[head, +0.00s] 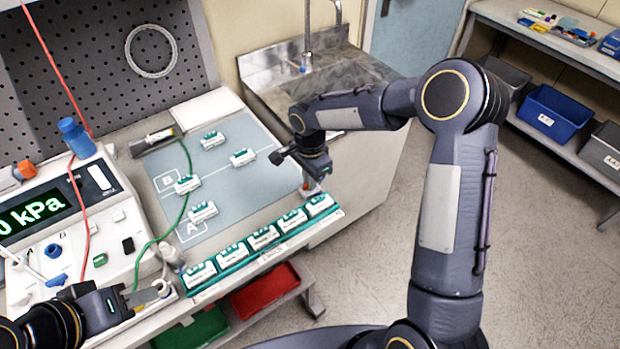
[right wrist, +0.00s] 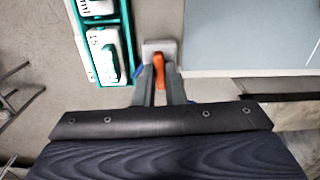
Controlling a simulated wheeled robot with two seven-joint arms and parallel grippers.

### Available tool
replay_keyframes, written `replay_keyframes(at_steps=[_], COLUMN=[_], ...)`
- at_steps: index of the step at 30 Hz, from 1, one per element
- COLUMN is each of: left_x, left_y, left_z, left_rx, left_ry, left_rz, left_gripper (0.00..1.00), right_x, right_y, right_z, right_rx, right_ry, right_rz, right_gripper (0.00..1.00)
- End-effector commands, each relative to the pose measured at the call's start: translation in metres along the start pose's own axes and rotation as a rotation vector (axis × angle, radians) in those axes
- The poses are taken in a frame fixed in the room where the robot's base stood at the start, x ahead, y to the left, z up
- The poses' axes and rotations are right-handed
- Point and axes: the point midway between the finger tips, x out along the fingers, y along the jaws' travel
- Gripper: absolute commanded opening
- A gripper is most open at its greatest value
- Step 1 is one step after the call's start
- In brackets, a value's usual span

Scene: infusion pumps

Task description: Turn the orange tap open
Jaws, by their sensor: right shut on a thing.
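The orange tap handle (right wrist: 158,72) shows in the right wrist view, on a pale block (right wrist: 159,50) beside the rack of white cartons. My right gripper (right wrist: 161,90) has its two fingers close on either side of the handle and is shut on it. In the head view my right gripper (head: 313,186) points down at the table edge, by the right end of the carton row; it hides most of the tap there. My left gripper (head: 140,296) is at the lower left, in front of the pressure unit; its jaw gap is not clear.
A green rack (head: 240,262) of several white cartons runs along the table's front edge. A grey-blue mat (head: 235,200) with more cartons lies behind it. The pressure unit (head: 70,225), with tubes, stands left. A sink (head: 335,75) is behind my right arm.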

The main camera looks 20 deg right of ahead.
Motion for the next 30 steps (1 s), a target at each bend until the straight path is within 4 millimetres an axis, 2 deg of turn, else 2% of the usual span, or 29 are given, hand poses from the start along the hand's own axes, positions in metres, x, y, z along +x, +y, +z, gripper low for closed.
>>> replay_keyframes(at_steps=[15, 30], left_x=[0.022, 0.029], left_y=[-0.010, -0.013], left_z=[0.011, 0.015], left_rx=[0.000, 0.000], left_ry=[0.000, 0.000], left_rz=[0.000, 0.000], left_gripper=[0.36, 0.36], right_x=[0.001, 0.000], right_y=[-0.001, -0.001], right_z=[0.000, 0.000], right_rx=[-0.403, -0.753], right_ry=[0.002, 0.002], right_rz=[-0.003, -0.002], right_gripper=[0.00, 0.00])
